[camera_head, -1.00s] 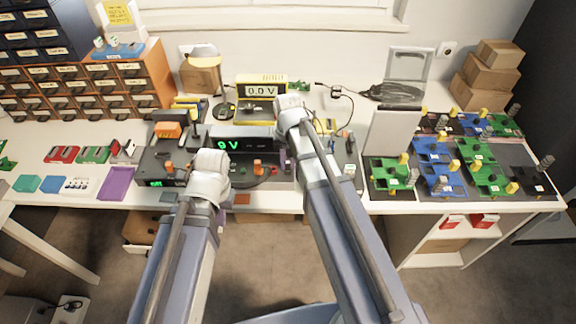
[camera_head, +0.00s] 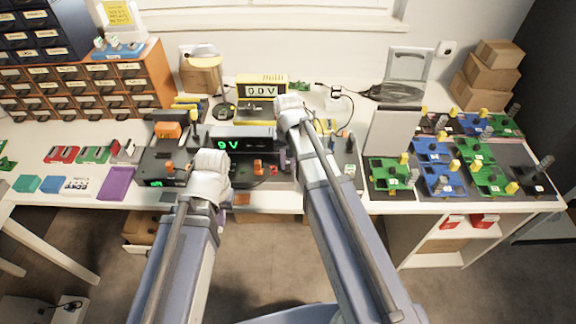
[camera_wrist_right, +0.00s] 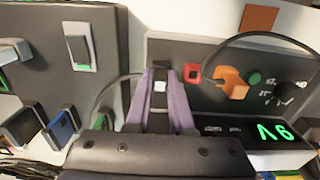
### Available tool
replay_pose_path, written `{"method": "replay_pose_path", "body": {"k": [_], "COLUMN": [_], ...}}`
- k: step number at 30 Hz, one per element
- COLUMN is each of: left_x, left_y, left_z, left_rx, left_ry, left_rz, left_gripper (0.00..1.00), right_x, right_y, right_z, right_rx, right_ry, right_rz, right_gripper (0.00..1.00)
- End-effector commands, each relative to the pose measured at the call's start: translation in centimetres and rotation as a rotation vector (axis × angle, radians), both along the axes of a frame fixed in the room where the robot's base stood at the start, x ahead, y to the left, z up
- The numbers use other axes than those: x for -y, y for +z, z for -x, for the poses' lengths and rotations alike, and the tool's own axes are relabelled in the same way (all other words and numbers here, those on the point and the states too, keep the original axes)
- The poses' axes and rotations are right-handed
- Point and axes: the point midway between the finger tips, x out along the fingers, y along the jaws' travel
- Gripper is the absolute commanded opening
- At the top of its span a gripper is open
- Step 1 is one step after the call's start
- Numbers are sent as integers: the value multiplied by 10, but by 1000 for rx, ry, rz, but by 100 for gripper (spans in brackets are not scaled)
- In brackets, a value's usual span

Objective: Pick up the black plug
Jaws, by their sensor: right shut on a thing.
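My right gripper (camera_wrist_right: 162,88) has purple fingers and is shut on a small black plug (camera_wrist_right: 164,70) in the right wrist view. The plug is mostly hidden between the fingers. A dark cable runs off to the left beside the gripper. In the head view the right gripper (camera_head: 283,160) is largely hidden by its own arm, close to the grey bench unit with the green 9V display (camera_head: 228,145). My left wrist (camera_head: 212,165) hangs over the front of the bench left of it, and its fingers are hidden.
An orange plug (camera_wrist_right: 232,84) with a black cable and a red socket (camera_wrist_right: 193,72) sit right of the gripper. A yellow meter (camera_head: 262,86) stands behind. Circuit boards (camera_head: 440,181) fill the right side, and an orange drawer cabinet (camera_head: 140,75) stands at the back left.

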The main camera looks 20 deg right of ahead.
Motion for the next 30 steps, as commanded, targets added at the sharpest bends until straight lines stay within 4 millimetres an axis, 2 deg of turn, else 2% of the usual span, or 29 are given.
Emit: {"method": "replay_pose_path", "body": {"k": [11, 16, 23, 30], "left_x": [0, 0, 0, 0], "left_y": [1, 10, 36, 75], "left_z": [0, 0, 0, 0], "left_rx": [0, 0, 0, 0], "left_ry": [0, 0, 0, 0], "left_rz": [0, 0, 0, 0], "left_gripper": [0, 0, 0, 0], "right_x": [0, 0, 0, 0], "right_y": [1, 10, 36, 75], "right_z": [0, 0, 0, 0], "right_rx": [0, 0, 0, 0], "right_ry": [0, 0, 0, 0], "right_rz": [0, 0, 0, 0], "right_gripper": [0, 0, 0, 0]}}
